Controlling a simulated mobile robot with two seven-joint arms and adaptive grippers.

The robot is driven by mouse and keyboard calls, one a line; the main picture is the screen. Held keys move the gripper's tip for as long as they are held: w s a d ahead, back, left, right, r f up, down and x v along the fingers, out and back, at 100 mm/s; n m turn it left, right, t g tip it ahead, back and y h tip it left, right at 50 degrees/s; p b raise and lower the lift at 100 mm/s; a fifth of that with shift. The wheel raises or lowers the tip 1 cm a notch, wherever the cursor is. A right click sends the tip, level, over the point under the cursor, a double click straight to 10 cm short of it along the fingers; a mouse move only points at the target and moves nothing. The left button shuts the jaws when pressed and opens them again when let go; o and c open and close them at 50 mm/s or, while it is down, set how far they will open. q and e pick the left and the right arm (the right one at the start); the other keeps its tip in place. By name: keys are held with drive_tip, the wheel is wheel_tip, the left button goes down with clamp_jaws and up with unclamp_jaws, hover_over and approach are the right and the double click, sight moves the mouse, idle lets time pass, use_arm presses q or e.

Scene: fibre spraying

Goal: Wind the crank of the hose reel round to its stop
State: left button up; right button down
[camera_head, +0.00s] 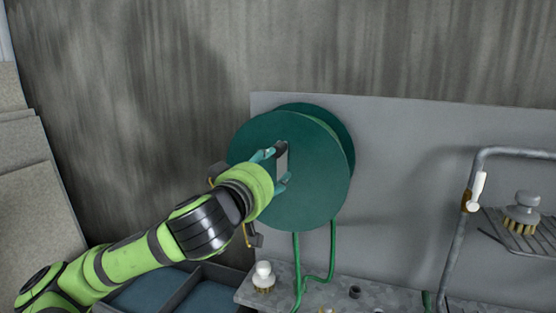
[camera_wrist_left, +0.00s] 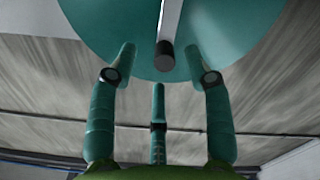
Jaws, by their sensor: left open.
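The hose reel (camera_head: 315,190) is a large dark green drum on a grey panel, and its disc fills the top of the left wrist view (camera_wrist_left: 100,25). Its crank is a grey bar (camera_head: 283,163) on the disc's face with a dark knob (camera_head: 281,147) at its upper end. In the left wrist view the dark knob (camera_wrist_left: 165,56) lies between the fingertips, with a gap on each side. My left gripper (camera_head: 275,168) is open in front of the disc, its teal fingers spread around the crank. My right gripper is in neither view.
A green hose (camera_head: 298,270) hangs from the reel to a grey bench (camera_head: 375,298). A white-knobbed brush (camera_head: 263,277) stands there. A dark tray (camera_head: 185,290) lies below my left arm. A wire rack (camera_head: 520,235) with another brush (camera_head: 522,210) is at right.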

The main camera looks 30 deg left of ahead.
sight(278, 151)
use_arm(q)
drive_tip(key=shift+s+a+r, duration=0.15)
drive_tip(key=shift+a+r, duration=0.1)
drive_tip(key=shift+r, duration=0.5)
drive_tip(key=shift+n, duration=0.3)
drive_tip(key=p+x, duration=0.1)
drive_tip(key=x, duration=0.1)
drive_tip(key=p+x, duration=0.1)
drive_tip(key=x, duration=0.1)
drive_tip(key=p+x, duration=0.1)
drive_tip(key=x, duration=0.1)
drive_tip(key=shift+a+r, duration=0.1)
drive_tip(key=shift+r, duration=0.2)
drive_tip(key=shift+w+a+f+p, duration=0.1)
drive_tip(key=shift+w+p, duration=0.2)
drive_tip(key=shift+w, duration=0.25)
clamp_jaws()
